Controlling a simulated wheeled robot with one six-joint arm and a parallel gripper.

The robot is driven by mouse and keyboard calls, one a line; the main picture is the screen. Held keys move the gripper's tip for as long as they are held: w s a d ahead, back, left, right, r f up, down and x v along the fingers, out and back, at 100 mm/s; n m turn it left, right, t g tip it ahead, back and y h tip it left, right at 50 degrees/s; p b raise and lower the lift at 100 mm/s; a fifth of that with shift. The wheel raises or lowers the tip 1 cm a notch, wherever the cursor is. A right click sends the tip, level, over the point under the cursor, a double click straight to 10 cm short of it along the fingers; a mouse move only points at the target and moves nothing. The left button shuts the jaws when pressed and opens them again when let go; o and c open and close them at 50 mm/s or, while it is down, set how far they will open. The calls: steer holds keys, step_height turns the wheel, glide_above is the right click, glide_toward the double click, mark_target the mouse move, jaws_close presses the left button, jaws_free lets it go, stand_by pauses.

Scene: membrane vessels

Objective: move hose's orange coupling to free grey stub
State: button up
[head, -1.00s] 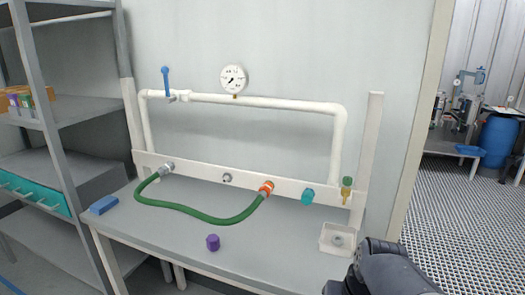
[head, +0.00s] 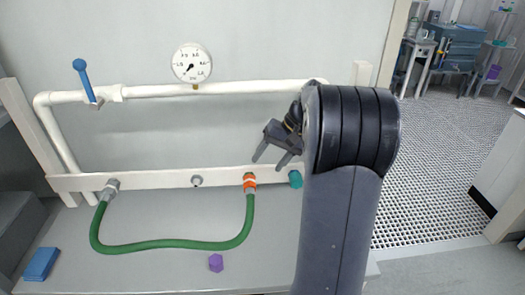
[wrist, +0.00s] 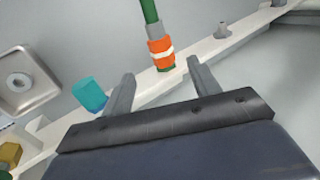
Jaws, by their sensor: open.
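The green hose (head: 165,245) hangs in a curve below the white rail (head: 140,180). Its left end is at a grey fitting (head: 111,189); its right end carries the orange coupling (head: 250,182), seated at the rail. The free grey stub (head: 197,180) is on the rail between them. My gripper (head: 271,159) is open and empty, up and to the right of the orange coupling. In the wrist view the orange coupling (wrist: 160,50) lies just beyond and between the open fingertips (wrist: 160,78), with no visible contact. The grey stub (wrist: 222,31) shows at upper right there.
A teal cap (head: 295,179) sits on the rail right of the coupling, close to my arm. A white pipe with a gauge (head: 192,62) and blue-handled valve (head: 82,78) runs above. A purple cap (head: 216,262) and blue block (head: 42,263) lie on the bench.

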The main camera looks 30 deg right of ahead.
mark_target(253, 183)
steer(key=p+x, duration=0.1)
steer(key=x, duration=0.8)
steer(key=shift+a+f, duration=0.2)
steer(key=shift+f, duration=0.15)
steer(key=shift+c, duration=0.2)
jaws_close()
steer(key=shift+s+a+b, duration=0.3)
steer(key=shift+s+a, duration=0.05)
steer(key=shift+s, duration=0.5)
steer(key=shift+s+a+b, duration=0.3)
steer(key=shift+s, duration=0.5)
steer(key=shift+s+a+b, duration=0.3)
steer(key=shift+s+a, duration=0.05)
steer(key=shift+s, duration=0.5)
